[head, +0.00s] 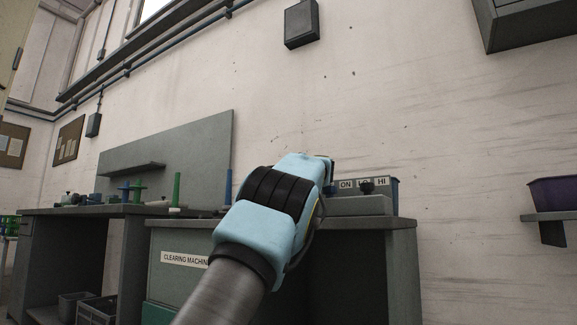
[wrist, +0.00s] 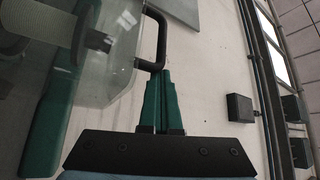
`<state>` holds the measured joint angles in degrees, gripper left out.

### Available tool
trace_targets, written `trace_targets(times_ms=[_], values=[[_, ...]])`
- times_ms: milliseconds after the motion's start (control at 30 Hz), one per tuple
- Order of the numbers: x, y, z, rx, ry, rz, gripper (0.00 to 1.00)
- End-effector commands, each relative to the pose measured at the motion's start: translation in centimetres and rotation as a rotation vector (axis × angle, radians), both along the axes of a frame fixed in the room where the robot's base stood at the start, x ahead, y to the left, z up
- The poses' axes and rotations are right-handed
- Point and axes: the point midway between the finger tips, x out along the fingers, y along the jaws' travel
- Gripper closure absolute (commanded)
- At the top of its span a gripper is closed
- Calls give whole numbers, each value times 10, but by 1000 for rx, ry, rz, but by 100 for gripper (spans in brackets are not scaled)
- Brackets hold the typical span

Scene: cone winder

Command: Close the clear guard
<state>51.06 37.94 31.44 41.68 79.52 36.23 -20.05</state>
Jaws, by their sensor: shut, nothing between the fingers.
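The clear guard (wrist: 122,62) is a see-through panel at the left of the wrist view, with a black bar handle (wrist: 161,38) on its edge. Behind it a pale spool-like part (wrist: 40,22) and a dark round hub show. My gripper (wrist: 162,72) has its two green fingers together and empty. The fingertips are right by the lower end of the handle; I cannot tell whether they touch it. In the head view my arm covers the middle of the bench, and I cannot make out the guard or the fingers there.
A control box (head: 365,203) marked ON, LO and HI sits on the bench (head: 400,223) just right of my arm. Green (head: 176,190) and blue (head: 228,187) upright posts stand to the left. A purple bin (head: 553,193) is on a shelf at far right. The wall between is bare.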

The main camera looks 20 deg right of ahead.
Motion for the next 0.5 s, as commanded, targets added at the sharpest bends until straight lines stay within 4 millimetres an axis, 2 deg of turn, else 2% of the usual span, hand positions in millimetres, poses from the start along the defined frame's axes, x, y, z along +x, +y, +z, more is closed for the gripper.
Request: trace_targets(times_ms=[33, 167, 267, 500], values=[[2, 7, -2, -2, 3, 17, 100], [-3, 7, -5, -2, 4, 18, 100], [-15, 4, -10, -2, 5, 15, 100], [-59, -5, -22, -2, 3, 4, 100]])
